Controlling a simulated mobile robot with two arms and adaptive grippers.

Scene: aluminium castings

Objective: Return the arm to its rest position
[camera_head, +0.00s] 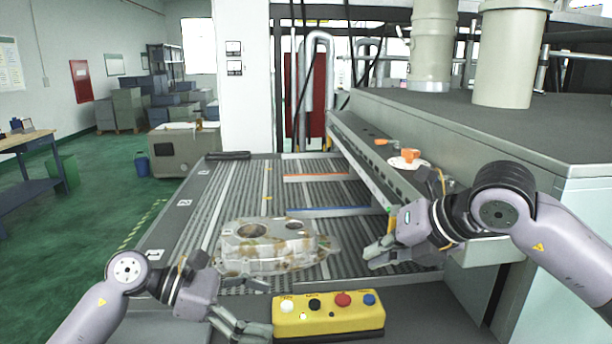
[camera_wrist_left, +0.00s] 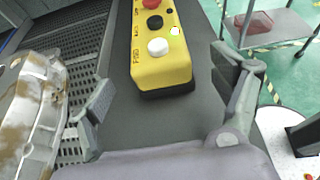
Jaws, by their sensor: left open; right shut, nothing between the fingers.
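My left gripper (camera_head: 243,318) is at the lower left in the head view, left of the yellow button box and nearer than the casting. It is open and empty; in the left wrist view its two fingers (camera_wrist_left: 168,105) stand wide apart over the grey front ledge. My right gripper (camera_head: 378,254) is at the right end of the slatted bed, right of the casting and apart from it. It is shut with nothing in it. The aluminium casting (camera_head: 268,262), with brownish patches, lies on the slatted bed; part of it shows at the left edge of the left wrist view (camera_wrist_left: 30,115).
The yellow button box (camera_head: 328,318) with several coloured buttons stands on the front ledge. A long rail (camera_head: 370,160) borders the bed at right, with an orange-and-white item (camera_head: 408,160) on it. A wooden-topped table (camera_head: 22,140) stands far left. Green floor is free at left.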

